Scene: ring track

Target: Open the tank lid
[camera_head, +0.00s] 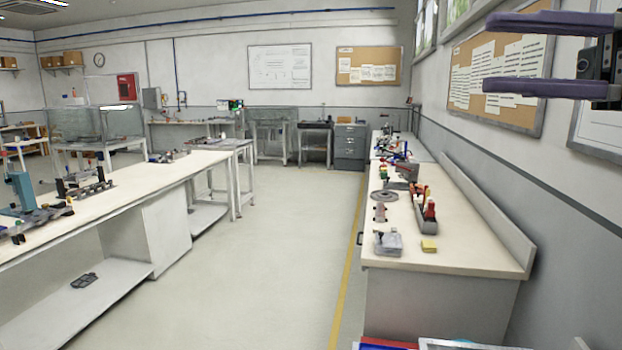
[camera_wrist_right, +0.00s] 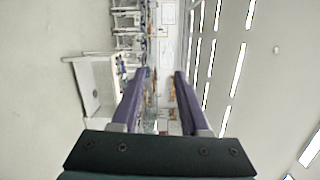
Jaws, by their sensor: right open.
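My right gripper (camera_head: 488,55) is at the upper right of the head view, with its two purple fingers wide apart and nothing between them. In the right wrist view the gripper (camera_wrist_right: 161,74) is also open and empty, and the room appears turned sideways. A clear, box-like tank (camera_head: 85,123) stands on a table at the far left. Another clear-sided enclosure (camera_head: 272,115) stands by the back wall. Both are far from the gripper. I cannot tell from here which one has the lid or how a lid sits. My left gripper is not in view.
A long white bench (camera_head: 120,190) with parts on it runs along the left. A right-hand bench (camera_head: 460,240) holds tools, a grey box (camera_head: 388,244) and a yellow block (camera_head: 429,245). The floor aisle (camera_head: 270,240) between them is clear. A grey drawer cabinet (camera_head: 350,147) stands at the back.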

